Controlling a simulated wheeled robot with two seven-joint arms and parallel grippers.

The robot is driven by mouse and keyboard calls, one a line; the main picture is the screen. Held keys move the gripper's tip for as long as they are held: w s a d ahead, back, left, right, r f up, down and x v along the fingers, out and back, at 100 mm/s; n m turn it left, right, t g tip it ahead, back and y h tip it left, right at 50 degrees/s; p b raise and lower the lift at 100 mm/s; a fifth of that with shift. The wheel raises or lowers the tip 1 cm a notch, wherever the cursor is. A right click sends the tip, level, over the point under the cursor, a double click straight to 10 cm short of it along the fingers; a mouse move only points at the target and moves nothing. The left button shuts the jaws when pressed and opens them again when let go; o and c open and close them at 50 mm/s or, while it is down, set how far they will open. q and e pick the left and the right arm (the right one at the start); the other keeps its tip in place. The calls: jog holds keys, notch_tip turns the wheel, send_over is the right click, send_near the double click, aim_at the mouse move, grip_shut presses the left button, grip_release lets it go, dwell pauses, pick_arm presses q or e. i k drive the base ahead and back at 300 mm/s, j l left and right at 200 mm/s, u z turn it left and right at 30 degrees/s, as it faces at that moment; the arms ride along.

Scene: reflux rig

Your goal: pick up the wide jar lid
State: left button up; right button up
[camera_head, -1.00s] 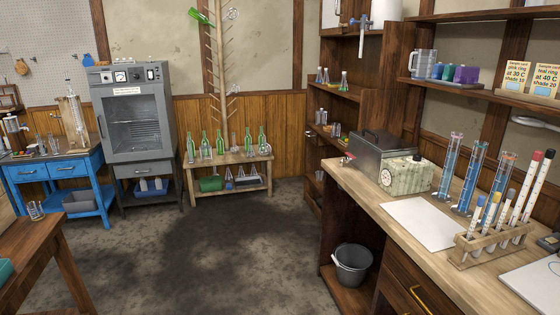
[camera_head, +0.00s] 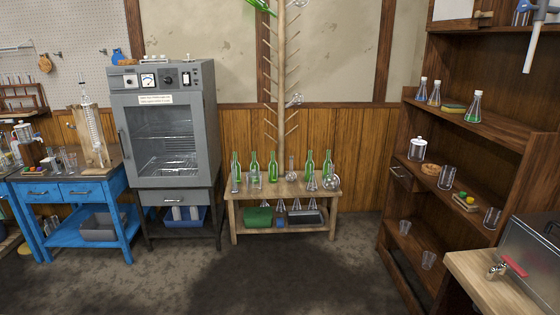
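I cannot make out a wide jar lid for certain. A glass jar (camera_head: 417,150) with a pale top stands on the middle shelf of the wooden shelf unit at the right. A flat, round brown piece (camera_head: 430,169) lies beside it; I cannot tell whether it is a lid. Neither of my grippers is in view.
A grey oven (camera_head: 164,120) stands left of a low bench (camera_head: 285,191) with green bottles. A blue table (camera_head: 80,190) is at the left. The wooden counter (camera_head: 490,288) juts in at bottom right, with a metal box (camera_head: 530,255). The floor (camera_head: 290,275) between is clear.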

aim_at(253, 173)
jog(key=i, duration=2.5)
